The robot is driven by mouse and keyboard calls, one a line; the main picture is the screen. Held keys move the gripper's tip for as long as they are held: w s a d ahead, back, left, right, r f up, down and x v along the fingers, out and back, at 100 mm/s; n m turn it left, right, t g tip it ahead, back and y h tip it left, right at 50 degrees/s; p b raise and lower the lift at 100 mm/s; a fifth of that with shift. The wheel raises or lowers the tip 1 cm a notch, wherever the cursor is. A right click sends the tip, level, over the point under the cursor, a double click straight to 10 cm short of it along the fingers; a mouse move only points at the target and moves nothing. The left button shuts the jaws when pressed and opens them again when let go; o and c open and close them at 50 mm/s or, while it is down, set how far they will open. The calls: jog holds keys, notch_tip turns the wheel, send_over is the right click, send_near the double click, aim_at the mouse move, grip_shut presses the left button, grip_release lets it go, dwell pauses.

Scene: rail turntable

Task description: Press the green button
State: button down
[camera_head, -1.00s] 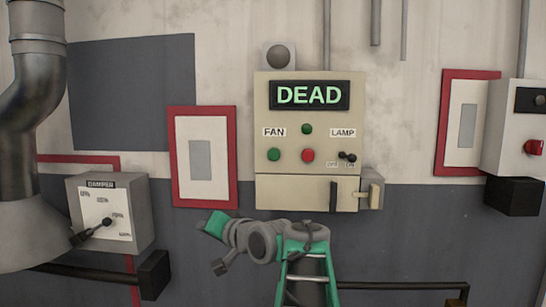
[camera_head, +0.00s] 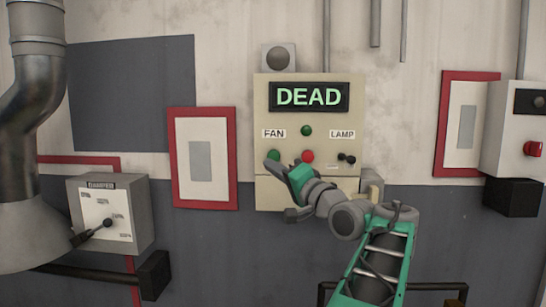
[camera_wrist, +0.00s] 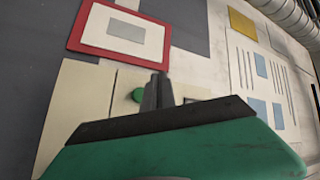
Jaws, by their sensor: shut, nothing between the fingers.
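The green button (camera_head: 273,155) sits under the FAN label on the beige control box (camera_head: 264,105). My gripper (camera_head: 270,166) is shut and empty, its tips close by the button's lower edge in the head view. In the wrist view the green button (camera_wrist: 137,95) shows just left of my shut fingertips (camera_wrist: 157,82), partly hidden by them. I cannot tell whether they touch it. The display (camera_head: 309,97) reads DEAD.
A red-framed panel (camera_head: 233,150) hangs left. A DAMPER box (camera_head: 140,205) stands lower left.

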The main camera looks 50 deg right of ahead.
aim_at(276, 160)
jog(key=w+d+p, duration=0.1)
jog(key=d, duration=0.1)
jog(key=w+d+p, duration=0.1)
jog(key=w+p, duration=0.1)
jog(key=w+d+p, duration=0.1)
jog(key=d, duration=0.1)
jog(key=shift+w+d+r, duration=0.2)
jog(key=shift+w+d, duration=0.05)
jog(key=shift+d, duration=0.05)
jog(key=shift+w+d+f+p, duration=0.2)
jog(key=shift+w+d+p, duration=0.1)
jog(key=shift+d, duration=0.05)
dwell(1.4)
jog(key=shift+w+d+p, duration=0.3)
jog(key=shift+d+p, duration=0.05)
jog(key=shift+w+d+p, duration=0.25)
jog(key=shift+d+p, duration=0.05)
dwell(0.7)
jog(key=shift+s+a+b, duration=0.5)
jog(key=shift+a+b, duration=0.15)
